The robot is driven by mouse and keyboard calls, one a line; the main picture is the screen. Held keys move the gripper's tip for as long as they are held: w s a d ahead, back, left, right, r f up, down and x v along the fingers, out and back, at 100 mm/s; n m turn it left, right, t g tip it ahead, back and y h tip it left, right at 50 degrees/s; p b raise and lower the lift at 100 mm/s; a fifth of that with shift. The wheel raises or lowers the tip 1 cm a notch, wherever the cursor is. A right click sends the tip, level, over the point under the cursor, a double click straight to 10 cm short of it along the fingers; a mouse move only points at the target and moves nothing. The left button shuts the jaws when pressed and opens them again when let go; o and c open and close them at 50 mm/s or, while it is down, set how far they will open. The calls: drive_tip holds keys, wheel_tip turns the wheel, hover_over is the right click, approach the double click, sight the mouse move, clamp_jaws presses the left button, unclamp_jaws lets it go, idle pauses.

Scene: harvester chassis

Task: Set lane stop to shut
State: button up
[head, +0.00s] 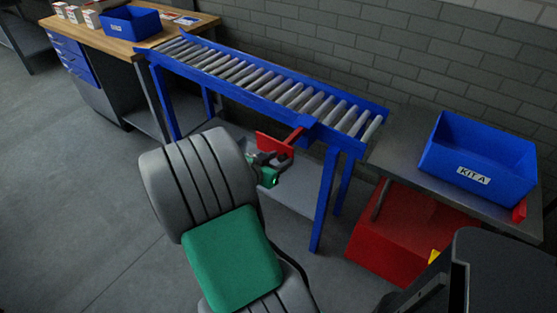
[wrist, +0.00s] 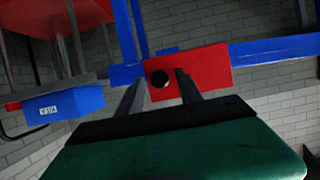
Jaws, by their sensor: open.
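The lane stop is a red plate (head: 275,145) on the front side of the roller conveyor, near its right end, beside a blue bracket (head: 309,129). A short red piece joins it at the bracket. My gripper (head: 272,160) is at the plate and partly covers it. I cannot tell whether the fingers touch the knob or plate.
The blue roller conveyor (head: 265,85) runs from a wooden workbench (head: 120,42) to a grey table. On that table stands a blue bin marked KIT A (head: 475,178). A red box (head: 400,240) is below it. Floor is clear at left.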

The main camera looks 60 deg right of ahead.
drive_tip(key=shift+c, duration=0.4)
clamp_jaws()
idle(0.9)
